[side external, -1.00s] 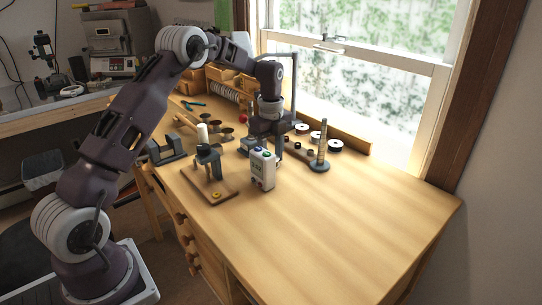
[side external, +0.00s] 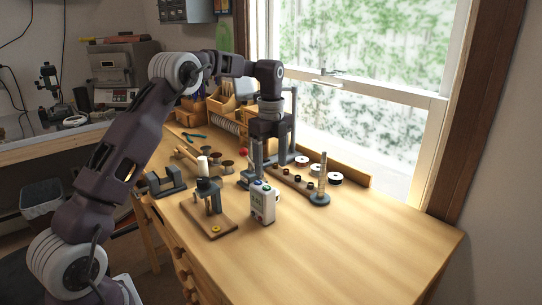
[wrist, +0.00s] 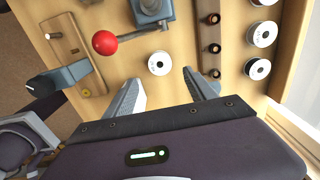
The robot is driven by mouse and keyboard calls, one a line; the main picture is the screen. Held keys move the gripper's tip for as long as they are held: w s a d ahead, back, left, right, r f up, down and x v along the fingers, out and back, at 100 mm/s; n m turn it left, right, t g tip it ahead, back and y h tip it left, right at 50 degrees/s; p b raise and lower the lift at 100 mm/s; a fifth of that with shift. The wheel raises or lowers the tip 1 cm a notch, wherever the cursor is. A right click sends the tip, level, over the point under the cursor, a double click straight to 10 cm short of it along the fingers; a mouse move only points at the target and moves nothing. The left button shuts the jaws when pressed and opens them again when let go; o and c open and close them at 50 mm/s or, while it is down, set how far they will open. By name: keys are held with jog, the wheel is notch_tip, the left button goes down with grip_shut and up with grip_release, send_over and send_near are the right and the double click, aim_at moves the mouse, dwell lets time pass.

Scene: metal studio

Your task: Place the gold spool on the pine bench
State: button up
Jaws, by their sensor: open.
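The pine bench (side external: 350,235) fills the middle of the side external view. My gripper (side external: 270,172) is above its back part, pointing down. In the wrist view my gripper (wrist: 160,82) is open, its two grey fingers apart with nothing between their tips. A small round spool (wrist: 159,62) with a pale face and dark centre shows just beyond the gap between the fingers, apparently on the bench. I cannot tell whether it is the gold one; its rim colour is too small to judge. In the side external view this spot is hidden behind my gripper.
Several white-faced spools (side external: 335,179) lie near the back ledge, beside a rail of dark pieces and an upright post (side external: 321,180). A red ball knob (wrist: 104,42) is left of the fingers. A white meter box (side external: 262,203) stands in front. The bench's right side is clear.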

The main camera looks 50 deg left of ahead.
jog(key=s+d+r+n+t, duration=0.2)
jog(key=s+d+r+n, duration=0.5)
jog(key=s+d+r, duration=0.45)
jog(key=s+d+f+n+t, duration=0.1)
jog(key=s+n, duration=0.4)
jog(key=s, duration=0.6)
jog(key=s+d+f+n+t, duration=0.2)
jog(key=s+d+n, duration=0.2)
jog(key=s, duration=0.7)
jog(key=shift+s+d+n+t, duration=0.2)
jog(key=shift+d+n+t, duration=0.15)
jog(key=shift+n, duration=0.65)
